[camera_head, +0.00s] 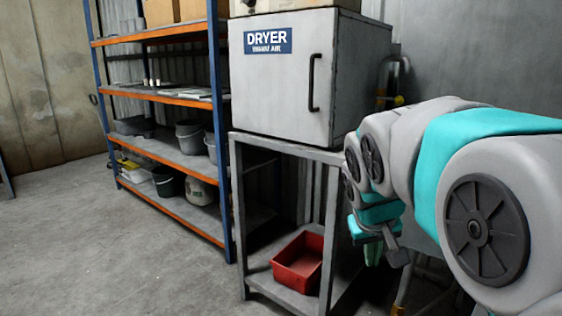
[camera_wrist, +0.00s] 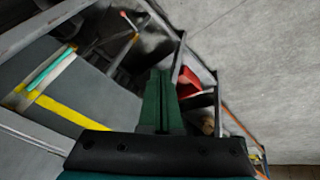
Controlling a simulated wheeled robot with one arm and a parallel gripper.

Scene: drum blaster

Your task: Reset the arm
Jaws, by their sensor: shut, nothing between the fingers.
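My arm reaches in from the right side of the head view, grey and teal, folded in front of the wall. My gripper (camera_wrist: 160,80) shows in the wrist view as two dark green fingers lying side by side, shut with nothing between them. In the head view the gripper (camera_head: 373,252) hangs low beside the right legs of the dryer stand, partly hidden by the arm's own links. It appears apart from the stand, but the exact gap cannot be told.
A grey dryer (camera_head: 285,85) with a closed door sits on a metal stand (camera_head: 237,190). A red bin (camera_head: 300,262) rests on its lower shelf. An orange-and-blue rack (camera_head: 170,155) stands left, holding buckets. The concrete floor (camera_head: 90,250) at left is clear.

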